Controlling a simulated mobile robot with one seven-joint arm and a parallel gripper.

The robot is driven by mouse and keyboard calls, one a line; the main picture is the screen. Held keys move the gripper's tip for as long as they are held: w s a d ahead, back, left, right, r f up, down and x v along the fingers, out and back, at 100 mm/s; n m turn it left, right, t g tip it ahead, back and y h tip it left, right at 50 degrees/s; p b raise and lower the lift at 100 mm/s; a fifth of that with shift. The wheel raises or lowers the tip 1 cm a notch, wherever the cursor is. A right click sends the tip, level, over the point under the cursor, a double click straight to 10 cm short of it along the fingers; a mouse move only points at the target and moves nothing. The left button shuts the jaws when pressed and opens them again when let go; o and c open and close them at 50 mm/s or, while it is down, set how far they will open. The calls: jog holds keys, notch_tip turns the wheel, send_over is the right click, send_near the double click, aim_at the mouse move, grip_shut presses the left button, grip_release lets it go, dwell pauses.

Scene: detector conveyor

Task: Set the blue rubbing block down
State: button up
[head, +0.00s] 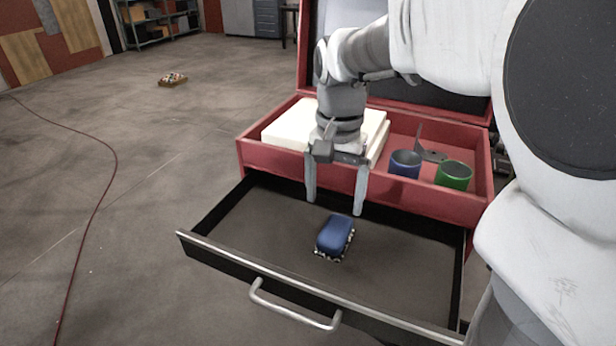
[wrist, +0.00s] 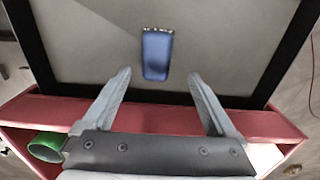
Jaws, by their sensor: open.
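The blue rubbing block (head: 335,234) lies on the floor of the pulled-out drawer (head: 400,268), near its middle, with a black-and-white speckled edge beneath its blue top. My gripper (head: 334,207) is open and empty above and behind the block, its fingers apart and pointing down. In the wrist view the block (wrist: 157,54) lies beyond the fingertips of my gripper (wrist: 160,76), roughly centred between them and not touched by either.
Behind the drawer stands an open red chest (head: 270,183) with white blocks (head: 290,125), a blue cup (head: 404,164) and a green cup (head: 453,175). The drawer has a metal front handle (head: 295,316). The drawer floor around the block is bare.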

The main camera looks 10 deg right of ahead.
jog(key=s+r+n+t, duration=0.2)
jog(key=s+n+t, duration=0.3)
jog(key=s, duration=0.9)
jog(key=shift+n+t, duration=0.3)
jog(key=shift+n, duration=0.8)
jog(key=shift+a+r, duration=0.1)
jog(key=shift+r, duration=0.05)
